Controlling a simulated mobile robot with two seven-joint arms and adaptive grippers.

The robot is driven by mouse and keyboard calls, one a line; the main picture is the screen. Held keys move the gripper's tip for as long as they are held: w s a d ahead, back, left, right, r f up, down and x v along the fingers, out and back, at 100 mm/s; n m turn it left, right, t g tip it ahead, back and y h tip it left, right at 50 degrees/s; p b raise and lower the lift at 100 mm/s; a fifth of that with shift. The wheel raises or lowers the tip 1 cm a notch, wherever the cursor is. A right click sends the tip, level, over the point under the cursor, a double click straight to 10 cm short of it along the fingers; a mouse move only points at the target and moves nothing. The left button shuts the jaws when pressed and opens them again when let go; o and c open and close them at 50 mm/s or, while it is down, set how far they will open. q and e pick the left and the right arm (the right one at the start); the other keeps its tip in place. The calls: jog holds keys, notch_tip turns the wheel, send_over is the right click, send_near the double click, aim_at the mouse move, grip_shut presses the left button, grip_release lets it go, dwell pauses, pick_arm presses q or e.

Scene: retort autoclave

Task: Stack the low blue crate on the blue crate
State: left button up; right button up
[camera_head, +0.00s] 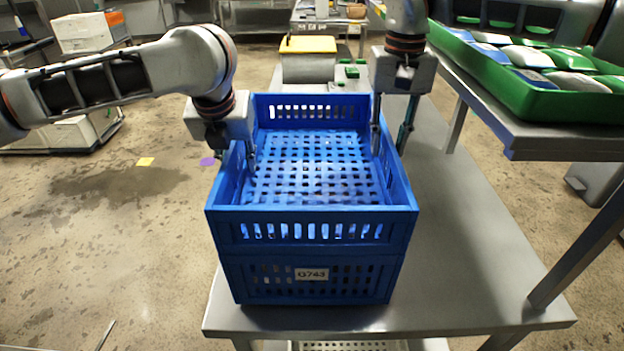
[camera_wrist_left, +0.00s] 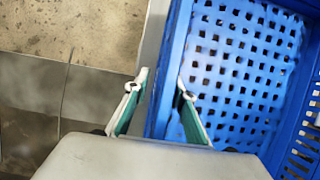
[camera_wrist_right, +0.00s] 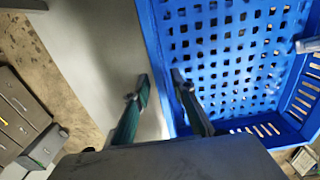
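The low blue crate (camera_head: 312,222) sits upright on the blue crate (camera_head: 350,290), which carries a label and stands on a grey table. Their front faces line up and I see no clear gap between them. The low crate is empty; its slotted floor shows in both wrist views. My left gripper (camera_head: 236,152) straddles its left wall, one finger inside and one outside, with space beside the wall in the left wrist view (camera_wrist_left: 160,88). My right gripper (camera_head: 392,150) straddles the right wall the same way, fingers apart in the right wrist view (camera_wrist_right: 160,85). The lower crate's inside is hidden.
The grey table (camera_head: 460,260) has free room right of the crates. A higher table at the right holds a green tray (camera_head: 545,100) of packets. A yellow-topped bin (camera_head: 308,45) stands behind. The floor at left is open.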

pick_arm(q)
jog(key=shift+d+r, duration=0.1)
jog(key=shift+s+r, duration=0.1)
jog(key=shift+r, duration=0.15)
pick_arm(e)
jog(key=shift+a, duration=0.1)
pick_arm(q)
jog(key=v, duration=1.1)
jog(key=shift+r, duration=0.1)
pick_arm(e)
notch_tip(320, 180, up, 8)
jog(key=shift+f, duration=0.2)
pick_arm(q)
jog(key=shift+s, duration=0.1)
